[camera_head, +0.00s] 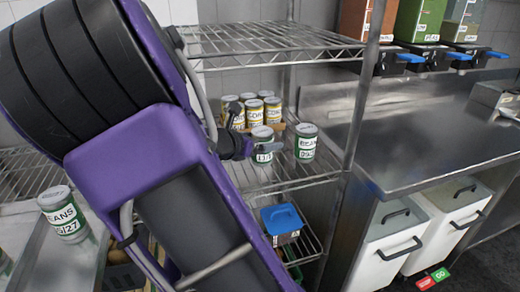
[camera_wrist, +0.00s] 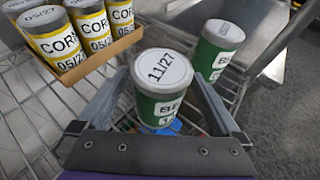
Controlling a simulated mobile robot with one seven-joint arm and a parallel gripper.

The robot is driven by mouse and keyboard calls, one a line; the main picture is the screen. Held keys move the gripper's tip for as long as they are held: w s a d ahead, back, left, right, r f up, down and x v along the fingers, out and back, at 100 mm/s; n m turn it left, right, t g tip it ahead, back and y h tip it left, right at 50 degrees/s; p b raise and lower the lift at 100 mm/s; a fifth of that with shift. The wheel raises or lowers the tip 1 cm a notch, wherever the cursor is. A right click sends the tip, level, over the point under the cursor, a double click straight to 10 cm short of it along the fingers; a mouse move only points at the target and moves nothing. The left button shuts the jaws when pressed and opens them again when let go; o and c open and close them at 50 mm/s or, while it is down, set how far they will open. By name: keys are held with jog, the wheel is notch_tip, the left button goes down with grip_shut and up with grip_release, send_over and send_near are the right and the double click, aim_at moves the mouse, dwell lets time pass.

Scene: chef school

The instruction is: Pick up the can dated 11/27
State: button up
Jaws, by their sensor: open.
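The can dated 11/27 (camera_wrist: 160,88) has a green and white label and its date on the lid. It stands upright between the two fingers of my gripper (camera_wrist: 157,100) in the wrist view. The fingers are spread on either side of it; I cannot tell whether either touches it. In the head view this can (camera_head: 262,134) stands on the wire shelf, partly hidden by my gripper (camera_head: 256,149).
A second beans can (camera_head: 305,142) stands close to the right; it also shows in the wrist view (camera_wrist: 212,52). Several yellow corn cans (camera_wrist: 85,28) sit in a tray behind left. Another beans can (camera_head: 63,214) stands far left. A wire shelf (camera_head: 265,38) hangs above.

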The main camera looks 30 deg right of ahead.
jog(key=c, duration=1.6)
jog(key=shift+r, duration=0.15)
